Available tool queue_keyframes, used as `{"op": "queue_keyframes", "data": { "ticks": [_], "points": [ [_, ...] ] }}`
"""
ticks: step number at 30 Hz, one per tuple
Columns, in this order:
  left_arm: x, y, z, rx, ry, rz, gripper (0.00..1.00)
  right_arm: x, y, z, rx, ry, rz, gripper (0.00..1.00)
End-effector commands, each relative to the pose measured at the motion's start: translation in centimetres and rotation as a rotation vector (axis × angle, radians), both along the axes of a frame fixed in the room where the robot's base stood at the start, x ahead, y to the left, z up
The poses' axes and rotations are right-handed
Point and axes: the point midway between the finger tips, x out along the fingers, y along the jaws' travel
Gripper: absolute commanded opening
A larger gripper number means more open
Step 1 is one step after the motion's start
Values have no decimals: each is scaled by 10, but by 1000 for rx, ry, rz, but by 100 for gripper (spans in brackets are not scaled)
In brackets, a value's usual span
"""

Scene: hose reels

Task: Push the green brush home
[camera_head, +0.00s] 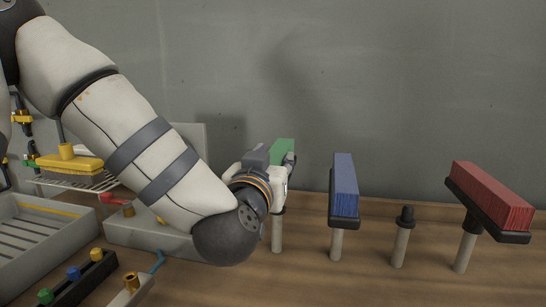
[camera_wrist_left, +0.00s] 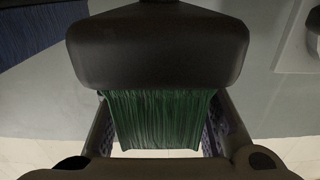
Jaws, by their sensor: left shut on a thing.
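The green brush (camera_head: 283,146) is mostly hidden behind my left gripper (camera_head: 279,168) in the head view; only part of its green bristles shows. In the left wrist view its dark block (camera_wrist_left: 157,48) fills the top, and its green bristles (camera_wrist_left: 157,120) lie between my two fingers. My left gripper is shut on the green brush. A pale post (camera_head: 277,232) stands below the gripper. My wrist and gripper cover the join between brush and post, so I cannot tell how far the brush sits on it. My right gripper is not in view.
A blue brush (camera_head: 345,185) stands on a post close to the right. Beyond it are a bare post with a black tip (camera_head: 403,232) and a red brush (camera_head: 490,195). A yellow brush (camera_head: 75,165) lies on a rack at left, above a grey tray (camera_head: 40,235).

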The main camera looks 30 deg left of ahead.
Motion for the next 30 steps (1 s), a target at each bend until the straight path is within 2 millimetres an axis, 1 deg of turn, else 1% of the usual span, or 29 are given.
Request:
{"op": "queue_keyframes", "data": {
  "ticks": [30],
  "points": [
    [0, 0, -26, 1, 0, 0, 0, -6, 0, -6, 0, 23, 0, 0]
  ]
}}
